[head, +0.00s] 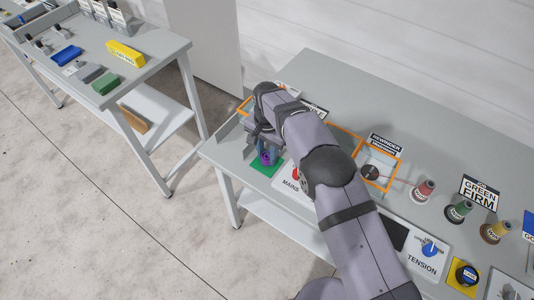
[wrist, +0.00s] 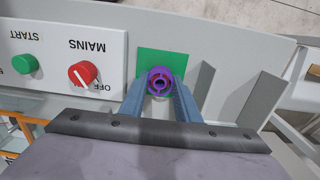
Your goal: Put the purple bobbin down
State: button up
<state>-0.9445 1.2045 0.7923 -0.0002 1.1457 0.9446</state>
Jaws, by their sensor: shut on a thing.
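The purple bobbin (wrist: 160,82) is held between the two blue fingers of my gripper (wrist: 160,95) in the wrist view, with its round end and centre hole facing the camera. The gripper is shut on it. In the head view the bobbin (head: 266,155) shows beside the fingers of my gripper (head: 264,145), over a green square (head: 268,167) near the table's front left corner. The green square (wrist: 160,56) also shows behind the bobbin in the wrist view. I cannot tell whether the bobbin touches it.
A MAINS panel with a red knob (wrist: 83,74) and a green START button (wrist: 25,64) lies beside the green square. Grey upright plates (wrist: 203,88) stand on the other side. Thread cones (head: 423,190) and a TENSION panel (head: 422,262) are farther right. A second table (head: 150,60) stands left.

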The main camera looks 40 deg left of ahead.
jog(key=shift+f, duration=0.4)
jog(key=shift+f, duration=0.1)
jog(key=o, duration=1.2)
jog(key=shift+c, duration=0.2)
notch_tip(320, 180, up, 12)
jog(key=b, duration=0.3)
